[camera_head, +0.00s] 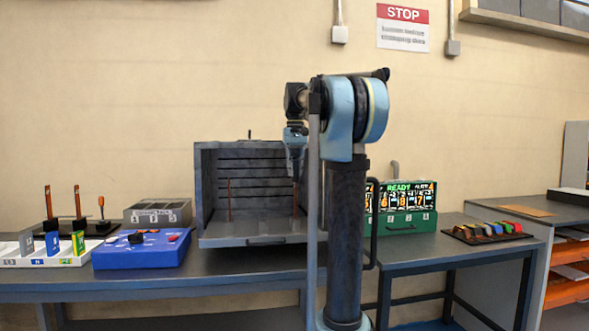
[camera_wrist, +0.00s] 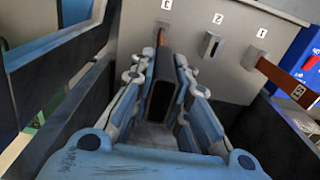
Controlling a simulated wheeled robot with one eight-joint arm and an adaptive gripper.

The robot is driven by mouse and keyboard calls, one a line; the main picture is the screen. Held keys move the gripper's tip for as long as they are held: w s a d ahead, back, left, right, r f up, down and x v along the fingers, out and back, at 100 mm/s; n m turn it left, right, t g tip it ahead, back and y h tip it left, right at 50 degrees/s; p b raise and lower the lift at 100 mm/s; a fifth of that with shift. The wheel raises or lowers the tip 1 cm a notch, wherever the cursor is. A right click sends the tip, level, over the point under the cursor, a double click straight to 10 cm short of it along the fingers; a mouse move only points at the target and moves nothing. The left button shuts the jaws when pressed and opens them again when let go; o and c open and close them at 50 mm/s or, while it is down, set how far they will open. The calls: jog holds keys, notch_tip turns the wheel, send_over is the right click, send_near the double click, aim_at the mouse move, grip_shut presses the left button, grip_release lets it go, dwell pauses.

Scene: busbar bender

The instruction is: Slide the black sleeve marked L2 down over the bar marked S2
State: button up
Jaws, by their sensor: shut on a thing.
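A black sleeve (camera_wrist: 164,88) is between the fingers of my gripper (camera_wrist: 163,92), which is shut on it; no mark is readable. A copper bar (camera_wrist: 161,37) shows just beyond the sleeve, at the slot labelled 3. I cannot tell whether the sleeve is around the bar or only in line with it. Slot 2 (camera_wrist: 211,46) beside it looks empty. Another copper bar (camera_wrist: 289,83), with a small tag, stands at slot 1. In the head view my gripper (camera_head: 295,168) is above the right-hand bar (camera_head: 295,201); the left bar (camera_head: 229,200) stands apart.
The bars stand inside an open-fronted grey box (camera_head: 205,185) with side walls close to my gripper. Left are a blue control panel (camera_head: 141,256), a grey labelled block (camera_head: 158,212) and a white tray (camera_head: 75,261). Right are a green READY unit (camera_head: 408,222) and a black rack (camera_head: 460,236).

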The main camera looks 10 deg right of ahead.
jog(key=shift+f, duration=1.35)
jog(key=shift+f, duration=0.1)
jog(key=o, duration=0.9)
jog(key=shift+c, duration=0.2)
jog(key=o, duration=0.5)
jog(key=shift+r, duration=4)
